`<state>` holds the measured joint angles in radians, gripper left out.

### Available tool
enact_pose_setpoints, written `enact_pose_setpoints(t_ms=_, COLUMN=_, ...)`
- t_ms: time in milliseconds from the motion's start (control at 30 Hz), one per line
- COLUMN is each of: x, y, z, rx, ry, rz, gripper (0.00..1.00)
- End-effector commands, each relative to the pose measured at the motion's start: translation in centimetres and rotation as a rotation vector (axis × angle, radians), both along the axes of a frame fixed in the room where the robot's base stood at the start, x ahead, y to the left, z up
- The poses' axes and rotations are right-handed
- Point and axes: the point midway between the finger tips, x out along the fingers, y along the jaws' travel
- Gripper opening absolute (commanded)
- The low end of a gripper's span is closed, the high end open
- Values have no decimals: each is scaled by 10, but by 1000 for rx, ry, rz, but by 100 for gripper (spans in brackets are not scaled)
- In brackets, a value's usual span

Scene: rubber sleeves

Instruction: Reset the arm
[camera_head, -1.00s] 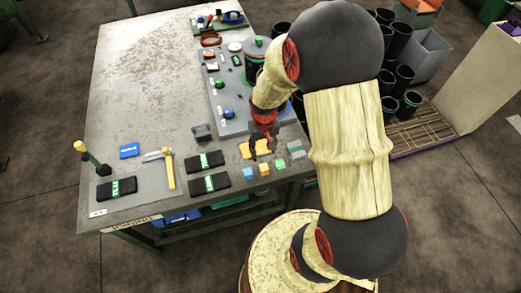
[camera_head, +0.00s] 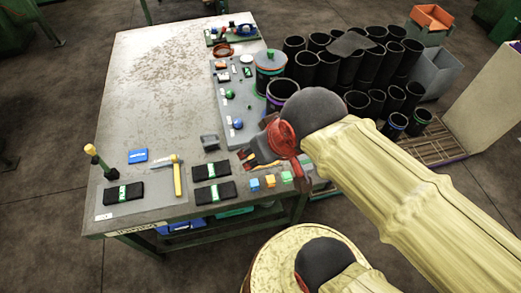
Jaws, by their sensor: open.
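My gripper (camera_head: 252,160) is at the right front part of the workbench (camera_head: 135,75), beside the small coloured blocks. Its dark fingers point left and look apart, with nothing seen between them. My arm, in a pale yellow sleeve with dark joints, reaches in from the lower right. It hides part of the bench's right edge and the floor beyond.
On the bench are black packs (camera_head: 211,170), a hammer (camera_head: 177,178), a blue box (camera_head: 138,155), and blue (camera_head: 254,183) and orange (camera_head: 270,180) blocks. Black tubes (camera_head: 325,60) stand behind my arm. The bench's left half is mostly clear.

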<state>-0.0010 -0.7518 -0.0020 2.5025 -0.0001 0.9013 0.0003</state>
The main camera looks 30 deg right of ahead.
Motion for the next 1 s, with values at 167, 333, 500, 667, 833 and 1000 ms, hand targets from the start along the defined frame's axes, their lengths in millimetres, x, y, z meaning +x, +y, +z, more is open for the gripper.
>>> enact_pose_setpoints(t_ms=167, x=1, y=0, z=-1, rx=0, ry=0, rz=0, gripper=45)
enact_pose_setpoints(t_ms=333, x=1, y=0, z=-17, rx=0, ry=0, rz=-1, gripper=45)
enact_pose_setpoints(t_ms=500, x=1, y=0, z=-52, rx=0, ry=0, rz=-1, gripper=45)
enact_pose_setpoints(t_ms=667, x=1, y=0, z=-82, rx=0, ry=1, rz=-1, gripper=45)
enact_pose_setpoints(t_ms=833, x=1, y=0, z=-88, rx=0, ry=1, rz=-1, gripper=45)
enact_pose_setpoints(t_ms=1000, x=1, y=0, z=-88, rx=0, ry=1, rz=-1, gripper=45)
